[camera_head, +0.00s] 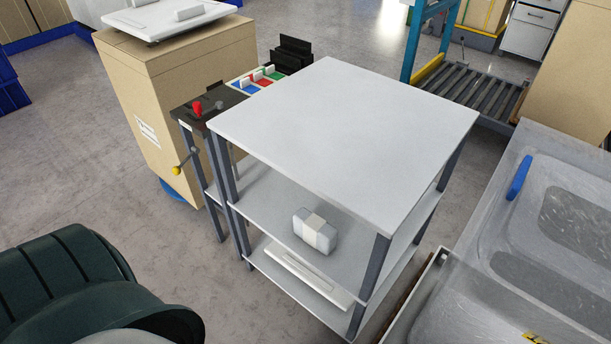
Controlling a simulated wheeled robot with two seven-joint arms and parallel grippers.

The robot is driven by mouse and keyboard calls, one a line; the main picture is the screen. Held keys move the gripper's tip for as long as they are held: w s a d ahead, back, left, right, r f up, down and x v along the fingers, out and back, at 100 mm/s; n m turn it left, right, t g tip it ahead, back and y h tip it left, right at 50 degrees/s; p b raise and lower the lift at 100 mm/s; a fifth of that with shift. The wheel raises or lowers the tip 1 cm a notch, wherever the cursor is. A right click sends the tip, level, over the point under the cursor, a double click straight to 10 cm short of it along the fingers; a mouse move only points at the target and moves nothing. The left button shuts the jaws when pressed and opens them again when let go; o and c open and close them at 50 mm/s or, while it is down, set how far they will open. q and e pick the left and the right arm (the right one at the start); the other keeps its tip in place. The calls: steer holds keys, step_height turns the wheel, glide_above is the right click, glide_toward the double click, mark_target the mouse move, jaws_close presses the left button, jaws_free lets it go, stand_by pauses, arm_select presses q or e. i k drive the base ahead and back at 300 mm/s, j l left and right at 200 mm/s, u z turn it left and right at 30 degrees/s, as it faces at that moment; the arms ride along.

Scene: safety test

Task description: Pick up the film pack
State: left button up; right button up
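A small pale grey block-shaped pack with a cream band around its middle (315,232) sits on the middle shelf of a grey shelf unit (343,130), near the front right. It looks like the film pack, though no label on it can be read. The shelf unit's top board is above it and the open front side faces me. Neither of my grippers is in view.
A flat white item (307,274) lies on the lowest shelf. A large cardboard box (190,110) and a black stand (212,103) with a red knob are left of the unit. A clear-lidded grey container (535,250) is close on the right. The unit's top is bare.

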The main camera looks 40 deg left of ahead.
mark_target(316, 231)
steer(key=u, duration=1)
steer(key=i+j+z, duration=0.1)
steer(key=z, duration=0.15)
steer(key=i+j+z, duration=0.1)
steer(key=j+z, duration=0.15)
steer(key=j, duration=0.1)
